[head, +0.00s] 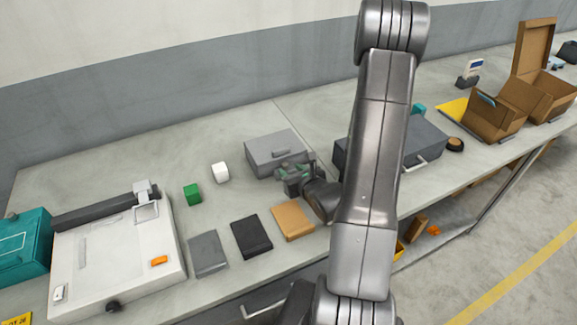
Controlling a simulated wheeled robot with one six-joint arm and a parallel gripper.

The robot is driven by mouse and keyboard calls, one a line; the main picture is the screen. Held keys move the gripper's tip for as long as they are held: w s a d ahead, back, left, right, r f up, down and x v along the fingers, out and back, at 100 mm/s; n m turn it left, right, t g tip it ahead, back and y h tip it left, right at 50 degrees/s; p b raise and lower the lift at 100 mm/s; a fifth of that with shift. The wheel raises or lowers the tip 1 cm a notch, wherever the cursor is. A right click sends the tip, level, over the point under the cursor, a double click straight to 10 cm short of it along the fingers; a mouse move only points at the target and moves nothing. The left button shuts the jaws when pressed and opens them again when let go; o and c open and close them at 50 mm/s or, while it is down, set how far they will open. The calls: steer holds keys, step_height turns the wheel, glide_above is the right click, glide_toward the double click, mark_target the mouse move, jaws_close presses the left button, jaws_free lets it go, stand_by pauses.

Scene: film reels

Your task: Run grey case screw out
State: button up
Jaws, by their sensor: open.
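The grey case (268,146) sits closed and flat on the bench, near the middle of the head view, with a small raised grey piece on its top. My gripper (287,172) is open at the case's front right edge, with green parts showing around its fingers. It overlaps the case's front in the picture; I cannot tell whether it touches. The screw cannot be made out; it is too small or hidden behind my gripper. My arm hides part of the bench to the right of the case.
A green cube (192,194) and a white block (220,172) stand left of the case. Dark grey (208,254), black (251,237) and orange-tan (293,221) flat pieces lie in front. A larger dark case (425,143) stands right, beyond my arm. A white machine (115,255) is at left.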

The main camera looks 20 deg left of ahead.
mark_target(287, 166)
steer(key=shift+x, duration=1.4)
jaws_close()
steer(key=shift+y, duration=0.3)
steer(key=shift+w+d+r+n+g+y, duration=0.1)
steer(key=shift+w+n+g+y, duration=0.15)
steer(key=shift+n+g, duration=0.4)
steer(key=shift+n+g+y, duration=0.55)
steer(key=shift+n+g, duration=0.2)
steer(key=shift+n, duration=0.1)
steer(key=shift+d, duration=0.1)
